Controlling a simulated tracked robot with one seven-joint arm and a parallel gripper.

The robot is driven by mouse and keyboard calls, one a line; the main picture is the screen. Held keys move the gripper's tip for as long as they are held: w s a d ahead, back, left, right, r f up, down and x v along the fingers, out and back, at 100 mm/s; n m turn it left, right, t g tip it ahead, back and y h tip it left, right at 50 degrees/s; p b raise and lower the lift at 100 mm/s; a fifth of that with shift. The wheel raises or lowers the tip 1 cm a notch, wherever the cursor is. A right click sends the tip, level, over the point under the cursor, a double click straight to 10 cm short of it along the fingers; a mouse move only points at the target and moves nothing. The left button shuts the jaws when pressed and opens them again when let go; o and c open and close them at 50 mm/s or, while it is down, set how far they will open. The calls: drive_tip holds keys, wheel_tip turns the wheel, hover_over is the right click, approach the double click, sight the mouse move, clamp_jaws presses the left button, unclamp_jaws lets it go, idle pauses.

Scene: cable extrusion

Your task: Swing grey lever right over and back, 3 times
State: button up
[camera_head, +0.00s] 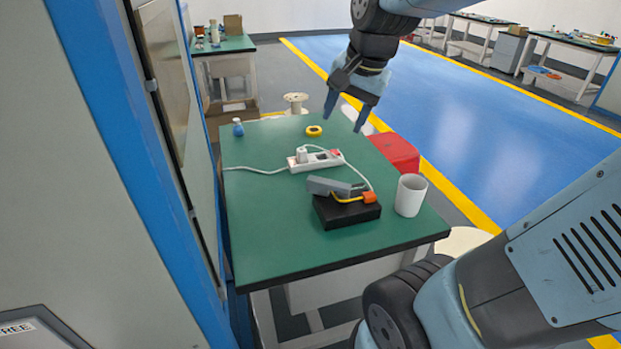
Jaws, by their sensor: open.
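The grey lever (335,187) is a thick grey bar lying nearly flat, tilted slightly, on top of a black box (346,213) on the green table. A yellow piece and an orange part (370,197) sit beside it on the box, the orange part at the right end. My gripper (345,111) hangs above the far part of the table, pointing down. Its two blue fingers are apart with nothing between them. It is well apart from the lever, higher and farther back.
A white power strip (315,160) with a cable lies behind the box. A white cup (410,195) stands right of the box. A red case (396,152), a yellow tape roll (314,131) and a small blue bottle (238,127) are farther back. The green table's (275,235) front left is clear.

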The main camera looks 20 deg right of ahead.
drive_tip(key=w+f+m+g, duration=0.2)
drive_tip(key=w+f+m, duration=0.4)
drive_tip(key=w+m, duration=0.3)
drive_tip(key=m+g+h, duration=0.1)
drive_tip(key=m+g, duration=0.1)
drive_tip(key=m, duration=0.7)
hover_over(312, 177)
wheel_tip(312, 177, down, 10)
drive_tip(key=f, duration=0.1)
wheel_tip(312, 177, down, 13)
drive_tip(key=shift+s+a+r, duration=0.1)
drive_tip(key=shift+c, duration=0.4)
clamp_jaws()
